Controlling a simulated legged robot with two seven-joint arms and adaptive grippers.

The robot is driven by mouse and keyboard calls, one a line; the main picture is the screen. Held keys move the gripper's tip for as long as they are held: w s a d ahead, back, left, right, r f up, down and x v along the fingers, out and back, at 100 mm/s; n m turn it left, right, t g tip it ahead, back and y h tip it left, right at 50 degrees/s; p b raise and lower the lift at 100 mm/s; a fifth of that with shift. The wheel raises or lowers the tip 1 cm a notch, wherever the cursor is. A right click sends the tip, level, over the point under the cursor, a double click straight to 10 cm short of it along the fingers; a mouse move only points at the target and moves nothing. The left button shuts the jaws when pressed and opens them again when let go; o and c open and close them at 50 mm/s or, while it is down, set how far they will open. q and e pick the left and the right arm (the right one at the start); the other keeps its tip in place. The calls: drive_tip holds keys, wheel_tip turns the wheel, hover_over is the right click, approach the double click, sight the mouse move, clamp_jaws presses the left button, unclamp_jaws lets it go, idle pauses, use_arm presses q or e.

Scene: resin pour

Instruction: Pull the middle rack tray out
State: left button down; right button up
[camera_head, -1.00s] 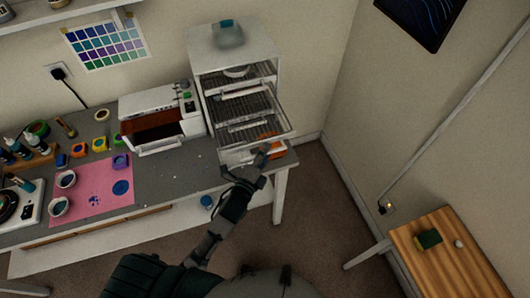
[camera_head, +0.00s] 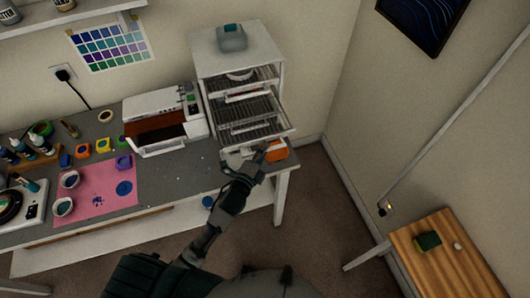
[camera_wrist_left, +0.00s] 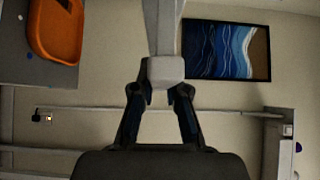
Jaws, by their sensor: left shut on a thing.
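The white rack (camera_head: 207,88) stands at the right end of the workbench with several wire trays. Its middle tray (camera_head: 262,105) sticks out of the front toward me, with the upper tray (camera_head: 252,79) above it. My left gripper (camera_head: 262,154) is low in front of the rack, below the extended wire shelf. In the left wrist view, the fingers (camera_wrist_left: 161,93) are shut on a white handle block (camera_wrist_left: 162,71) at the end of a pale tray edge. The head view does not show clearly which tray this handle belongs to. My right gripper is not in view.
An orange dish (camera_head: 277,151) lies at the bench end beside my gripper; it also shows in the left wrist view (camera_wrist_left: 55,30). A white machine (camera_head: 160,105) stands left of the rack. A wooden side table (camera_head: 450,265) is at right. Floor between is clear.

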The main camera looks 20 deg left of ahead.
use_arm(q)
drive_tip(key=c, duration=1.2)
unclamp_jaws()
drive_tip(key=shift+f, duration=0.2)
drive_tip(key=shift+o, duration=0.2)
drive_tip(key=shift+d, duration=0.1)
drive_tip(key=shift+w, duration=0.1)
drive_tip(key=shift+r, duration=0.1)
drive_tip(key=s+a, duration=0.2)
drive_tip(key=s, duration=0.9)
drive_tip(key=shift+s+a, duration=0.15)
drive_tip(key=shift+s, duration=0.25)
